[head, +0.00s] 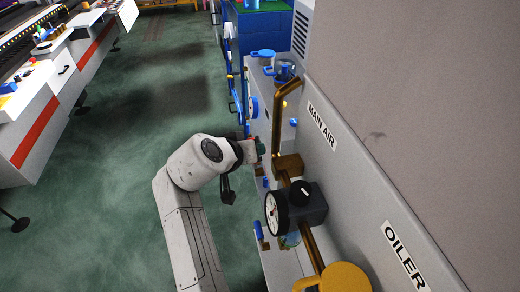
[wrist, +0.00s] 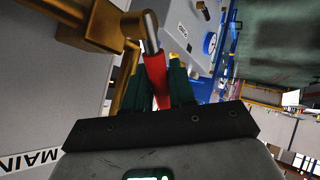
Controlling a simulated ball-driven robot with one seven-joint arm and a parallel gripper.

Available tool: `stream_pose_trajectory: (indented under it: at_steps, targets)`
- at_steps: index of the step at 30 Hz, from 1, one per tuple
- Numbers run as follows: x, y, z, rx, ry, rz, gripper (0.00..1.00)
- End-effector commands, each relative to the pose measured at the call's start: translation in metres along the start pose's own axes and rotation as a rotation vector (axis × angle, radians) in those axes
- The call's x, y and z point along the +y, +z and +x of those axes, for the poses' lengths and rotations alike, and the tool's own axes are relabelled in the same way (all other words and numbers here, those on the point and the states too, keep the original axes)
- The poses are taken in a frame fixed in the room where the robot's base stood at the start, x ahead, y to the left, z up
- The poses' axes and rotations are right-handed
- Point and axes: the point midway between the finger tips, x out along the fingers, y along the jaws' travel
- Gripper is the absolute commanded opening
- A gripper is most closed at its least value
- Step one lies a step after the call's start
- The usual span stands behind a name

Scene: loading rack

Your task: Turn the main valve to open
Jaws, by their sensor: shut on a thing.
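The main valve's red handle (wrist: 156,78) runs up between my green fingers in the wrist view. My gripper (wrist: 164,85) is shut on this handle. The handle's bare metal end (wrist: 151,33) reaches up to the brass valve body (wrist: 131,27). In the head view the brass body (head: 288,165) sits on the pipe below the MAIN AIR label (head: 321,126). My gripper (head: 259,150) is just left of it there, small and partly hidden by my wrist. Little of the handle shows in the head view.
A black pressure gauge (head: 276,213) and a yellow round part (head: 340,278) stand nearer along the pipe. A brass pipe (head: 279,115) rises beyond the valve. A grey wall lies to the right. The green floor (head: 130,215) on the left is clear up to a white counter (head: 48,110).

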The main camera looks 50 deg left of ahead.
Motion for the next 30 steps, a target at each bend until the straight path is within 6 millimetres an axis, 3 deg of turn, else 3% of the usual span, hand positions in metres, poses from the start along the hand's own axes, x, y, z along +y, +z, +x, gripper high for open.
stream_pose_trajectory:
  at_steps: [3,15,30]
  targets:
    - [-0.003,-0.005,0.004,-0.089,0.001,-0.060,0.00]
    - [-0.015,0.007,0.022,-0.378,0.002,-0.253,0.00]
    - [-0.018,0.015,0.027,-0.535,0.002,-0.356,0.00]
